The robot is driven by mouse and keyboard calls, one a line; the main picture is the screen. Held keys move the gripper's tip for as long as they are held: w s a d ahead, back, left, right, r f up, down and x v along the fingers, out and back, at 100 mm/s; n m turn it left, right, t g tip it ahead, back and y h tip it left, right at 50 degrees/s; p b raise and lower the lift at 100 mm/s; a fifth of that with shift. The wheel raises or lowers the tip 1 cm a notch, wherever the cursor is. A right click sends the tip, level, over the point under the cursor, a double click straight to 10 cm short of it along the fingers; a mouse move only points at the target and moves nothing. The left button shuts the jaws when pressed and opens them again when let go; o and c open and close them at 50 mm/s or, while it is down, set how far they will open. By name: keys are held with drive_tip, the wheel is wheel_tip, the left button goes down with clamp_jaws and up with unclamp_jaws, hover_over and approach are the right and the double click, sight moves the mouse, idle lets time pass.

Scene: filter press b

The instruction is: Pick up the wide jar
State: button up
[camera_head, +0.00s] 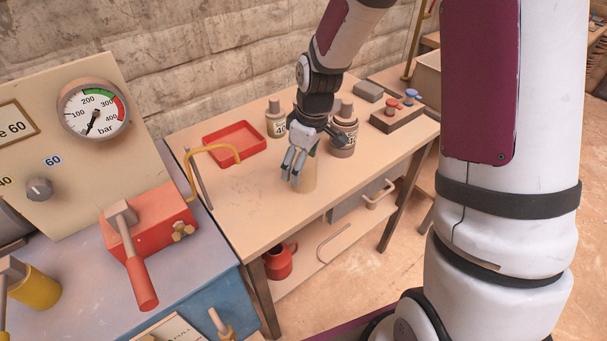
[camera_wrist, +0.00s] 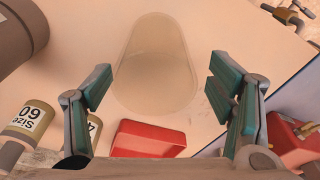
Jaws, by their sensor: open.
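The wide jar is a clear, faintly tan vessel (camera_wrist: 155,70) on the bench, seen from above in the wrist view. In the head view the jar (camera_head: 308,180) shows faintly just behind and right of the fingers, partly hidden by them. My gripper (camera_head: 294,168) points down at it with its fingers apart. In the wrist view the jar lies between the two fingers of my gripper (camera_wrist: 160,68), with a gap on each side. Nothing is held. Whether the fingertips are level with the jar's rim I cannot tell.
A block with red and blue knobs (camera_head: 398,115) sits at right. A yellow bent handle (camera_head: 215,148) rises at left. The bench front (camera_head: 262,215) is clear.

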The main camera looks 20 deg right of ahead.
drive_tip(key=f, duration=0.5)
drive_tip(key=shift+w, duration=0.3)
drive_tip(key=c, duration=1.2)
